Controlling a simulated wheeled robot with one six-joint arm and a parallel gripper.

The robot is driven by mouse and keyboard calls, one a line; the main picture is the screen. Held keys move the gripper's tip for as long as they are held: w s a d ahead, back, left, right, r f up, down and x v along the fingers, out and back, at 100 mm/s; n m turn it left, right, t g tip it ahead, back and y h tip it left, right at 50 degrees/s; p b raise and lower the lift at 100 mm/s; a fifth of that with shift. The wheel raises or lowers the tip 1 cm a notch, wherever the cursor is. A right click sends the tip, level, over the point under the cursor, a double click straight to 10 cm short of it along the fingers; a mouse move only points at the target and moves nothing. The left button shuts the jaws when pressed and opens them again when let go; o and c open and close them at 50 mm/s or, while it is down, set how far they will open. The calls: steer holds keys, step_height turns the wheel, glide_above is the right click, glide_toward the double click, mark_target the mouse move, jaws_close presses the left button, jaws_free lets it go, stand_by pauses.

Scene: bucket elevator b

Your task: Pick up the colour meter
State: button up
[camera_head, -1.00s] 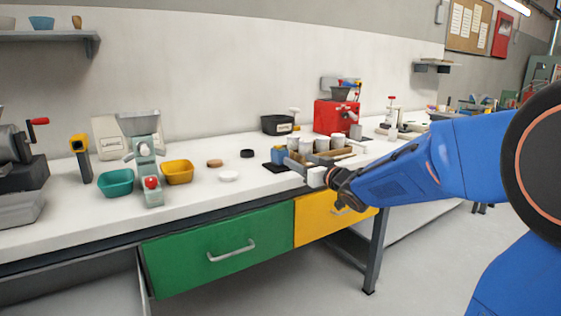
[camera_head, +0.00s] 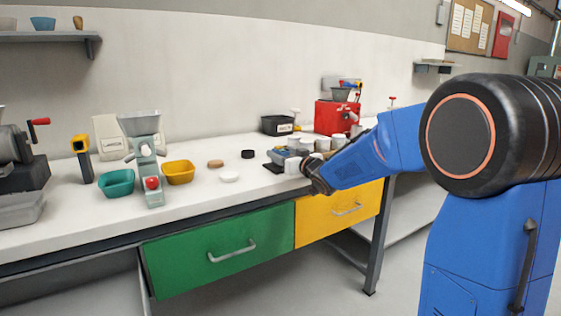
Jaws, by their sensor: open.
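My gripper (camera_head: 291,161) is over the worktop at the front edge of a group of cups and small items, left of the red machine. Its fingers are small and partly hidden in the camera_head view; they are open. A small blue item (camera_head: 278,152) on a dark pad (camera_head: 272,167) is right beside the fingers and could be the colour meter, but it is too small to be sure. I cannot tell whether the fingers touch it. A yellow-and-black handheld device (camera_head: 82,157) stands upright at the far left, well away from my gripper.
Several pale cups (camera_head: 322,144) stand just right of my gripper, partly behind my arm. A red machine (camera_head: 336,117) and a black bin (camera_head: 278,124) stand behind. A grey-green grinder (camera_head: 147,155), a teal bowl (camera_head: 116,183) and a yellow bowl (camera_head: 178,172) are at left.

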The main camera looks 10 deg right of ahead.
steer(key=shift+x, duration=0.9)
steer(key=c, duration=1.4)
steer(key=shift+c, duration=0.2)
steer(key=shift+r, duration=0.1)
